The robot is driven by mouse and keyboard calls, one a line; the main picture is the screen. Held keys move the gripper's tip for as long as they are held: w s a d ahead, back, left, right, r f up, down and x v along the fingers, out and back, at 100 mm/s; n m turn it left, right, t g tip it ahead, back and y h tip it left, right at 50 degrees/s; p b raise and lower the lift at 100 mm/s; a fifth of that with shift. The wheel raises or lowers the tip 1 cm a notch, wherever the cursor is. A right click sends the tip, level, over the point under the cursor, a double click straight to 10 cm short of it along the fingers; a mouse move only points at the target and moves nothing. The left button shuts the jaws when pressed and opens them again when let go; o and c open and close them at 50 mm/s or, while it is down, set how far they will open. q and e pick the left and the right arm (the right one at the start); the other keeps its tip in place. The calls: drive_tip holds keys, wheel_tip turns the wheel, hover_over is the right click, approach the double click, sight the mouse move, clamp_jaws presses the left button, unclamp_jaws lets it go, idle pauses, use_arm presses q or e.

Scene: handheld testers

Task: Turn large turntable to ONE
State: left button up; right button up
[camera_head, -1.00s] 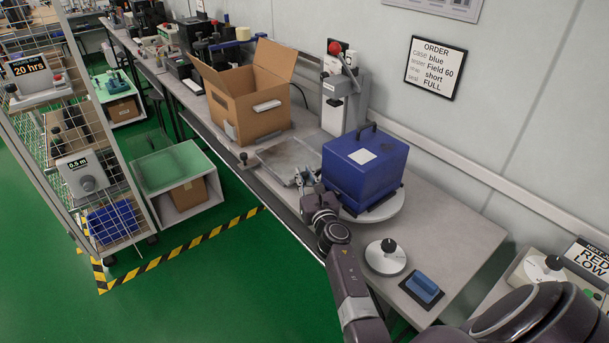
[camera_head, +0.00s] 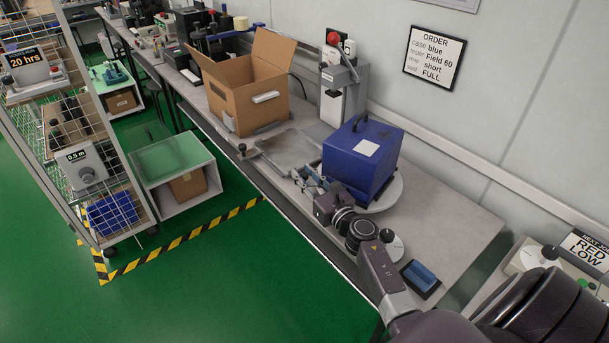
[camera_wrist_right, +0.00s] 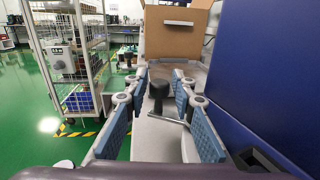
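The large turntable is a pale round disc (camera_head: 394,189) on the bench, mostly hidden under a blue case (camera_head: 350,164) with a black handle and a white label. My right gripper (camera_head: 307,178) is low beside the case, at its near left side. In the right wrist view its fingers with blue pads (camera_wrist_right: 160,90) stand apart. A black knob (camera_wrist_right: 159,88) shows upright between them, not visibly clamped. The blue case (camera_wrist_right: 265,75) fills the right of that view. I cannot read any turntable marking. My left gripper is not in view.
A small round dial (camera_head: 396,246) and a blue block on a dark pad (camera_head: 421,279) lie near my right forearm. A grey tray (camera_head: 287,146), an open cardboard box (camera_head: 246,97) and a grey press (camera_head: 338,90) stand beyond.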

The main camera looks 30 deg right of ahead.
drive_tip(key=shift+s, duration=0.15)
drive_tip(key=s, duration=1.1)
drive_tip(key=shift+s+a, duration=0.3)
drive_tip(key=shift+s, duration=0.1)
